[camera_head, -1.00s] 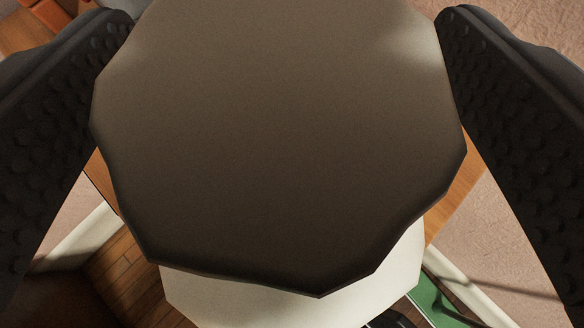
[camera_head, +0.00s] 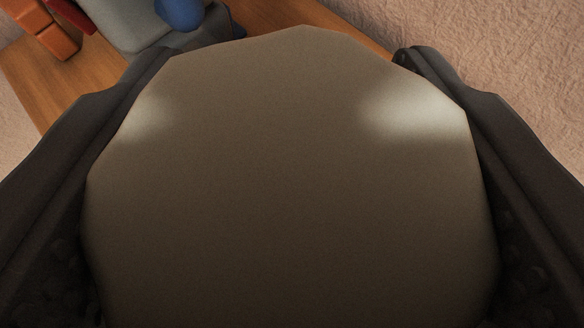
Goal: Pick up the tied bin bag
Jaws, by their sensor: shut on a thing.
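A large brown-grey rounded thing with a faceted outline, which I take to be the tied bin bag (camera_head: 290,190), fills the middle of the view. No tie or knot shows on the side I see. My gripper (camera_head: 318,52) has one dark finger along the bag's left side and the other along its right side. Both fingers press against it, and the gripper is shut on it. The bag hides most of what lies below and beyond it.
Beyond the bag is a wooden surface (camera_head: 300,22). On it at the upper left are orange-red blocks (camera_head: 48,28), a grey thing (camera_head: 122,22) and a blue rounded thing (camera_head: 180,12). A rough pinkish surface (camera_head: 480,50) lies at the upper right.

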